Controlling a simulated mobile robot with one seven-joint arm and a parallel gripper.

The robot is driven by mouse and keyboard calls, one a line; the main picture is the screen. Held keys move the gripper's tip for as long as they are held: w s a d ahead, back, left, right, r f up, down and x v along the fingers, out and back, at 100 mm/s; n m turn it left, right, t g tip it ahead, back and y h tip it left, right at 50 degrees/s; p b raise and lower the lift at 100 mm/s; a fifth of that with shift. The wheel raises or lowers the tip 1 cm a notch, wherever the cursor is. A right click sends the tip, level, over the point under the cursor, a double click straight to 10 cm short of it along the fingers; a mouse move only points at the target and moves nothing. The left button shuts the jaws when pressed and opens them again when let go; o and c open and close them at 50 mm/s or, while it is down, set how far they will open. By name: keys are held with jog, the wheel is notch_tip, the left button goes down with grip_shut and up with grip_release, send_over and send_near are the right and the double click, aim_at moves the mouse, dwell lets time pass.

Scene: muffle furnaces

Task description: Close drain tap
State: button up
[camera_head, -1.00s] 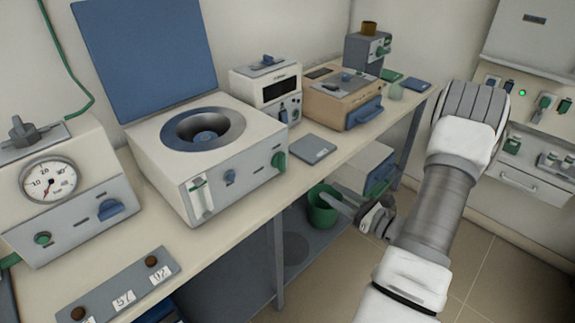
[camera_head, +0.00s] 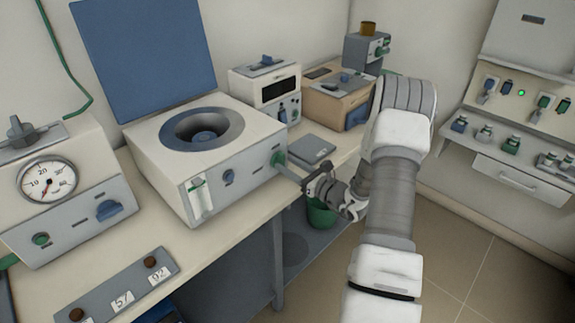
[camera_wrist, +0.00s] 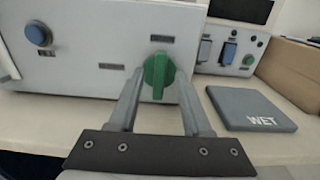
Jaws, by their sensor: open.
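The likely drain tap is a green knob (camera_wrist: 158,76) on the front face of the white machine with the round opening. In the wrist view the knob stands upright between the two fingers. My gripper (camera_wrist: 158,92) is open, with one finger on each side of the knob. In the head view my gripper (camera_head: 290,170) reaches the machine front from the right. I cannot tell whether the fingers touch the knob. The small label above it is unreadable.
The machine (camera_head: 158,148) has a raised blue lid (camera_head: 145,55) and a blue button. A grey pad marked WET (camera_wrist: 250,108) lies on the bench to the right. A gauge box (camera_head: 60,195) stands at left. A green bucket (camera_head: 320,212) sits below on the lower shelf.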

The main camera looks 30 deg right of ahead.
jog(key=shift+w+a, duration=0.15)
jog(key=shift+w, duration=0.25)
grip_shut()
